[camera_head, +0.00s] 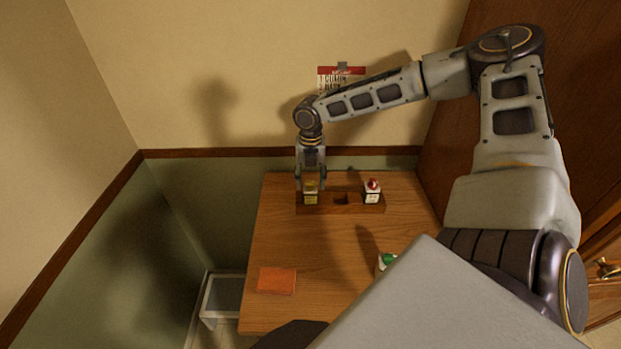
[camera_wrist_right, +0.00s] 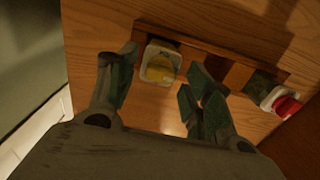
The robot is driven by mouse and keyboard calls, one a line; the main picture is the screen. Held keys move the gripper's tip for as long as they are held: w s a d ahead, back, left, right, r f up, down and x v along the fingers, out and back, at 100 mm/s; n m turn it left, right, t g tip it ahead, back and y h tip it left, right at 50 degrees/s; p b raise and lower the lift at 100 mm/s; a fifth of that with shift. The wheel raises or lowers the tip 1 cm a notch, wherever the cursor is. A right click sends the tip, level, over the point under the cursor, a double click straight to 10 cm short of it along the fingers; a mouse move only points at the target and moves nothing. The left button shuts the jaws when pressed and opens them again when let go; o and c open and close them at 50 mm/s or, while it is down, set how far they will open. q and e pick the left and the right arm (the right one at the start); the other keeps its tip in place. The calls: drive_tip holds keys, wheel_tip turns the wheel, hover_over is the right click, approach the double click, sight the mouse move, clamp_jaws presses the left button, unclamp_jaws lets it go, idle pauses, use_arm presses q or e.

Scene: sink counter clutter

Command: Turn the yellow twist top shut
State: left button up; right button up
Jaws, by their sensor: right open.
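The yellow twist top (camera_head: 311,186) sits on a small pale bottle (camera_head: 311,198) standing in the left end of a wooden rack (camera_head: 341,209) on the table. In the right wrist view the yellow top (camera_wrist_right: 163,70) shows on its squarish white bottle (camera_wrist_right: 150,72). My right gripper (camera_head: 311,184) points down at this bottle. Its open fingers (camera_wrist_right: 160,78) are on either side of the top, with a visible gap to the right finger; contact on the left is unclear. Whether the top is turned shut cannot be told. My left gripper is not in view.
A red-topped bottle (camera_head: 373,190) stands in the rack's right end, with an empty slot between. A green-topped bottle (camera_head: 387,261) is partly hidden by my arm. An orange flat item (camera_head: 277,280) lies on the wooden table (camera_head: 310,245). A calendar hangs on the wall behind.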

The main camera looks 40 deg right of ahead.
drive_tip(key=c, duration=1)
drive_tip(key=shift+m, duration=0.9)
drive_tip(key=shift+m+b, duration=0.5)
drive_tip(key=shift+m, duration=0.7)
drive_tip(key=m, duration=0.4)
drive_tip(key=shift+m+b, duration=0.3)
drive_tip(key=m, duration=0.4)
drive_tip(key=shift+m, duration=0.4)
drive_tip(key=shift+m+b, duration=0.35)
drive_tip(key=shift+m, duration=1.95)
